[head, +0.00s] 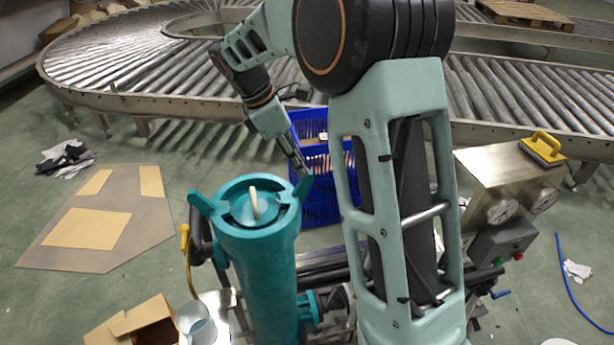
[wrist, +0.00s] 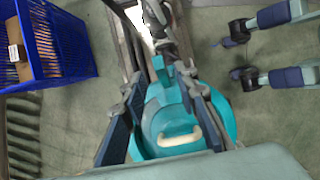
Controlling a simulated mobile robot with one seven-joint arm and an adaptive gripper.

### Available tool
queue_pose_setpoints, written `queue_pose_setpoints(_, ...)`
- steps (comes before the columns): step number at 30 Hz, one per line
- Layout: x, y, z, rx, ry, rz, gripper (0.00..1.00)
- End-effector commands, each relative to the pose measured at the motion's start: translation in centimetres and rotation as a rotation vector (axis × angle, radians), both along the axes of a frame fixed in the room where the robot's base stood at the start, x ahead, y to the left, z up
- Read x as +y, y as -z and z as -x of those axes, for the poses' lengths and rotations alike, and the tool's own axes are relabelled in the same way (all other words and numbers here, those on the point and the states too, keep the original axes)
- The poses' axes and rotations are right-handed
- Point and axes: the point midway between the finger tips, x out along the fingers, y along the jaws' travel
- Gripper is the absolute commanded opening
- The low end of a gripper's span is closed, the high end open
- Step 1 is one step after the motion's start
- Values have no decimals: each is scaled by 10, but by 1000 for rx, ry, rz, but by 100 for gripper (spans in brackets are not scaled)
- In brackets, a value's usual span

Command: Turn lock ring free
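The teal lock ring (head: 208,208) sits on top of an upright teal cylindrical housing (head: 262,285). It has lugs standing out at the left and at the right. A cap with a pale curved handle (head: 254,203) sits inside the ring. In the wrist view the ring (wrist: 228,122) and handle (wrist: 180,138) show below and between my fingers. My gripper (head: 298,165) is above and beside the ring's right lug (head: 304,187). In the wrist view my gripper (wrist: 160,88) is open, its dark blue finger pads apart. I cannot tell whether a finger touches the lug.
A blue crate (head: 320,180) stands on the floor behind the housing; it also shows in the wrist view (wrist: 70,35). A steel box with gauges and a yellow-handled item (head: 541,149) is at the right. A jug (head: 197,328) and cardboard box (head: 140,325) are at the front left. A roller conveyor (head: 130,75) runs behind.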

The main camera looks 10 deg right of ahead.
Motion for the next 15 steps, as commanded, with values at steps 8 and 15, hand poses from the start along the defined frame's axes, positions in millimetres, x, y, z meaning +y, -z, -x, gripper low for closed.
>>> queue_pose_setpoints(8,-19,44,1,1,0,1,28)
queue_pose_setpoints(15,-24,58,0,-2,-1,0,28)
